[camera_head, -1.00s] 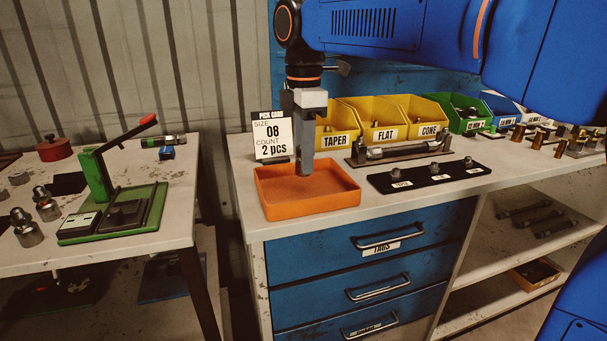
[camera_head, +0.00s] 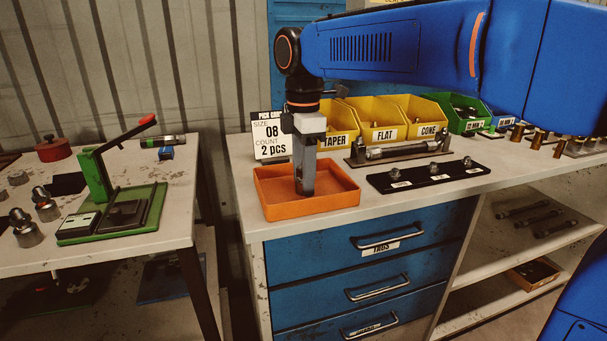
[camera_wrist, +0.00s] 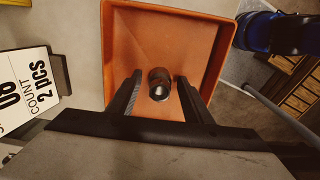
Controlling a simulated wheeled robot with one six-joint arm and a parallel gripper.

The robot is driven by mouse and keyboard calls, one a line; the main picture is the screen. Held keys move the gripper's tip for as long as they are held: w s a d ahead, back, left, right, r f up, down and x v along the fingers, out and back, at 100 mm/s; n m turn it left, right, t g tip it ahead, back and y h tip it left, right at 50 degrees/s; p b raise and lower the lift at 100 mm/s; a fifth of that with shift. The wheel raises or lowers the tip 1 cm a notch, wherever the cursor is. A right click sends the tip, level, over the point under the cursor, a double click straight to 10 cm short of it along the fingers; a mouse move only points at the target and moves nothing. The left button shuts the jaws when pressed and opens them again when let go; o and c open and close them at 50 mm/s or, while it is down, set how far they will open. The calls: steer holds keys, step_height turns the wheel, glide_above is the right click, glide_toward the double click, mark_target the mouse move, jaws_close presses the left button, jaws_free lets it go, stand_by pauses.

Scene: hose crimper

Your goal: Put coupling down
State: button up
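The coupling (camera_wrist: 159,84) is a small dark metal cylinder with a bright end, in the orange tray (camera_wrist: 220,50). It shows in the wrist view between my gripper's (camera_wrist: 159,77) two fingers, with a gap on either side. My gripper is open. In the head view my gripper (camera_head: 305,190) points straight down inside the orange tray (camera_head: 345,200), with its fingertips low near the tray floor. The coupling is hidden from the head view.
A pick card (camera_head: 271,136) reading size 08, count 2 pcs stands behind the tray. Yellow bins (camera_head: 380,128) and a black strip (camera_head: 410,179) with small parts are to the right. A green lever press (camera_head: 110,205) stands on the left table.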

step_height(320, 180, up, 12)
steer(key=shift+r, duration=0.15)
stand_by(0.6)
steer(key=shift+d, duration=0.1)
steer(key=s+d+f+m+t, duration=0.1)
steer(key=s+d+f+m, duration=0.15)
steer(key=d, duration=0.25)
steer(key=s+d+f+m, duration=0.2)
steer(key=d+f+m, duration=0.15)
steer(key=d, duration=0.25)
steer(key=s+d+f+m+t, duration=0.2)
steer(key=s+d+f+m, duration=0.5)
steer(key=f, duration=0.4)
steer(key=s+d+f+m+t, duration=0.1)
steer(key=s+d+f+m, duration=0.7)
steer(key=f, duration=0.4)
steer(key=shift+s+d+t, duration=0.4)
steer(key=shift+s+d, duration=0.15)
steer(key=shift+s, duration=0.6)
steer(key=shift+d, duration=0.1)
